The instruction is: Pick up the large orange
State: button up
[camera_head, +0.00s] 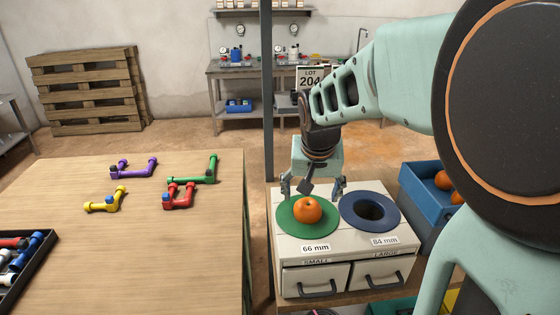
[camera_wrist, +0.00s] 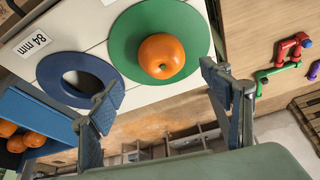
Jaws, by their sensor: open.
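A large orange (camera_head: 307,210) rests on the green ring (camera_head: 290,230), above the 66 mm label on the white sorting box. The ring's opening is hidden under it. The orange (camera_wrist: 161,56) also shows in the wrist view, beyond my fingertips. My gripper (camera_head: 312,188) points down just above and behind the orange. Its two fingers are spread wide and empty. In the wrist view my gripper (camera_wrist: 163,86) has one finger on each side, with the orange ahead of the gap, apart from both.
A blue ring (camera_head: 371,211) with an open dark hole lies right of the green one, by the 84 mm label. Drawers marked small and large are below. A blue crate (camera_head: 424,213) holds oranges at right. A wooden table (camera_head: 150,250) with coloured pipe pieces is left.

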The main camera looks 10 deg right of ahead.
aim_at(308, 204)
jog(key=shift+x, duration=0.8)
jog(key=b+x, duration=0.2)
jog(key=x, duration=0.1)
jog(key=b+x, duration=0.1)
jog(key=x, duration=0.1)
jog(key=shift+s+a+f+b, duration=0.15)
jog(key=shift+a+b, duration=0.1)
jog(key=shift+b, duration=0.15)
jog(key=shift+c, duration=0.2)
jog(key=c, duration=1.2)
jog(key=shift+r, duration=0.2)
